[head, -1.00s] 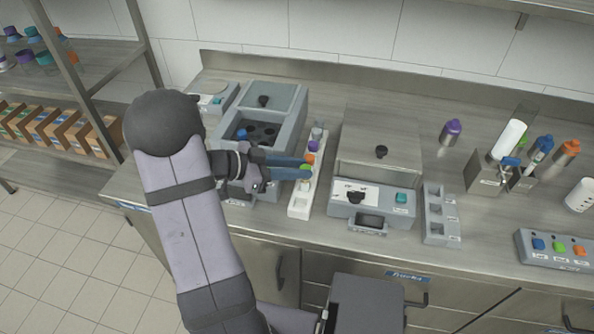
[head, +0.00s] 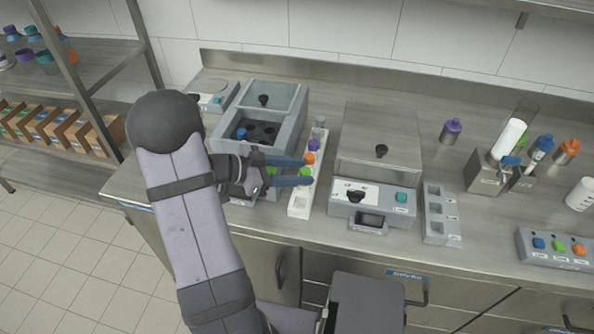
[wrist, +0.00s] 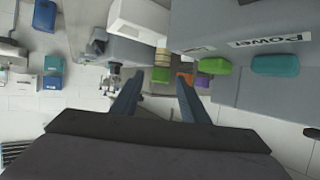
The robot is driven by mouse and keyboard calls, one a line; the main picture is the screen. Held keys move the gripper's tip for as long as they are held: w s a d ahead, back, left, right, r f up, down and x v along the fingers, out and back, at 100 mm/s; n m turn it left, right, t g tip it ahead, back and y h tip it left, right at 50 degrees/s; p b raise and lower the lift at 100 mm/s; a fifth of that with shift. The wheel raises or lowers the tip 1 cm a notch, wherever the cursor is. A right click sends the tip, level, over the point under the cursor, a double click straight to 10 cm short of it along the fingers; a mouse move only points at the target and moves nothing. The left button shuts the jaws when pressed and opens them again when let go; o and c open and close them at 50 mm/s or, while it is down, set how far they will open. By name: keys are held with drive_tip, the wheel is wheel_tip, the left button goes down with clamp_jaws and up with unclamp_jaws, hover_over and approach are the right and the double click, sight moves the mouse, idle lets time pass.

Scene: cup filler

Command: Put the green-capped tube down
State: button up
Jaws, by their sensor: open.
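The green-capped tube (head: 305,173) stands in the white rack (head: 299,205), in front of an orange-capped tube (head: 309,158) and a purple-capped tube (head: 314,145). My gripper (head: 307,171) is open, with one blue finger on either side of the green cap. In the wrist view, the green cap (wrist: 160,74) shows between the two spread fingers. The tube's lower part is hidden in the rack, and I cannot tell whether a finger still touches it.
A grey block heater with wells (head: 262,131) stands left of the rack. A lidded machine (head: 376,150) stands close on its right. A grey empty holder (head: 441,215) is farther right. The counter around the purple-capped bottle (head: 451,131) is mostly clear.

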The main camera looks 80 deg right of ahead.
drive_tip(key=b+v, duration=0.1)
drive_tip(key=v, duration=1.1)
drive_tip(key=shift+r+b, duration=0.2)
drive_tip(key=shift+b, duration=0.2)
